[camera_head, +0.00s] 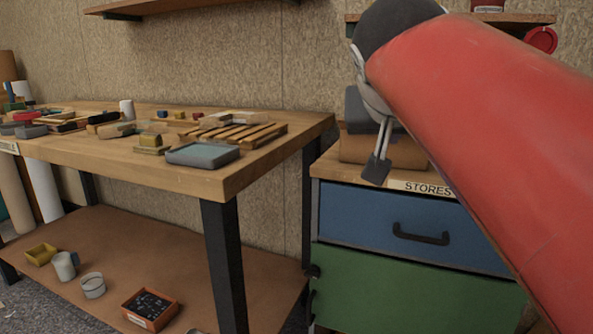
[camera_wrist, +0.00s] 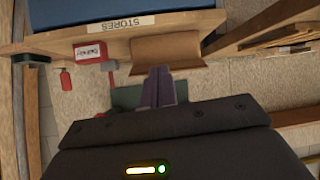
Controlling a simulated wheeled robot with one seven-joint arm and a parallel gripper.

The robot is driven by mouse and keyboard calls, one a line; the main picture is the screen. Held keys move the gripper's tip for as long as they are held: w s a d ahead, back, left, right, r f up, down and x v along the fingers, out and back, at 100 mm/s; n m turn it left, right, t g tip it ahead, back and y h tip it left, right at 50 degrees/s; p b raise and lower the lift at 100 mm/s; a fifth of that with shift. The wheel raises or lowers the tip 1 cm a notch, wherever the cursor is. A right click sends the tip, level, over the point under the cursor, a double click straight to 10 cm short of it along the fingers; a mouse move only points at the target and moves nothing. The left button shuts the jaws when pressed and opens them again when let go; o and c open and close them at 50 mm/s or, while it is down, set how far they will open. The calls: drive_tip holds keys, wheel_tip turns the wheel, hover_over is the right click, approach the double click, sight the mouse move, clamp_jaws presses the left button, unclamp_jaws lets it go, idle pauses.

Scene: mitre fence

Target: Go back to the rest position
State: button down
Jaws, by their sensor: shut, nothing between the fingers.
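My gripper (camera_head: 376,168) hangs from the end of my red arm in the head view, in front of the top of the drawer cabinet (camera_head: 410,234). In the wrist view its two dark fingers (camera_wrist: 158,88) are together with nothing between them. My arm covers the right part of the head view and hides part of the cabinet.
The workbench (camera_head: 110,150) on the left carries a grey-blue tray (camera_head: 203,154), wooden slats and small parts. A brown box (camera_head: 360,148) stands on the cabinet, behind my gripper. A red box (camera_wrist: 90,53) shows in the wrist view. A shelf (camera_head: 540,18) is above.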

drive_tip(key=s+f+n+g+y, duration=0.1)
drive_tip(key=s+f, duration=0.4)
drive_tip(key=f, duration=0.5)
drive_tip(key=s+d+f+g+y+p, duration=0.1)
drive_tip(key=s+f+g, duration=0.1)
drive_tip(key=s+f, duration=0.4)
drive_tip(key=s+d+f+n+g+y+p, duration=0.1)
drive_tip(key=s+f, duration=0.4)
drive_tip(key=f, duration=0.9)
drive_tip(key=shift+s+f+n+g+y, duration=0.2)
drive_tip(key=shift+f+n+g+y, duration=0.1)
drive_tip(key=shift+g, duration=0.4)
drive_tip(key=c, duration=2.1)
unclamp_jaws()
drive_tip(key=shift+r, duration=0.1)
drive_tip(key=shift+c, duration=0.2)
